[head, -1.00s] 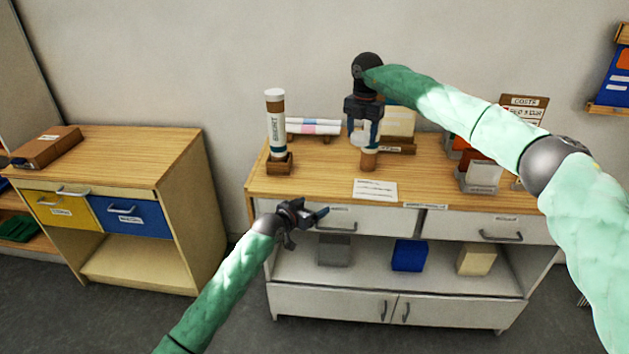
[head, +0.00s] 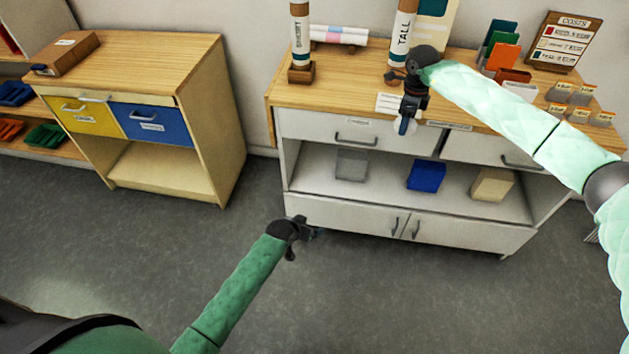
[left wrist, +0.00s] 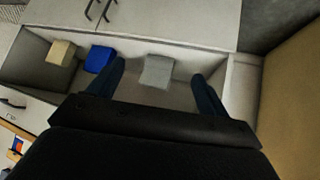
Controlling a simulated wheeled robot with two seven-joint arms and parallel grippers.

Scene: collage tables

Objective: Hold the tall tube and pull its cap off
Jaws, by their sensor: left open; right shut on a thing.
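The tall tube (head: 402,38), white with a "TALL" label and brown bands, stands upright at the back of the cabinet top. Its top end is cut off by the frame. My right gripper (head: 405,124) is in front of the tube, by the front edge of the top, pointing down. It is shut on a small pale piece that looks like the cap (head: 411,128), mostly hidden by the fingers. My left gripper (head: 308,232) is open and empty, low in front of the cabinet. Its spread fingers (left wrist: 162,88) frame the shelf in the left wrist view.
The short tube (head: 301,42) stands in a wooden block at left. Rolled paper (head: 340,36) lies behind it. Card holders (head: 502,50) and a costs sign (head: 562,42) stand at right. A second cabinet (head: 150,60) is at left, with floor free between.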

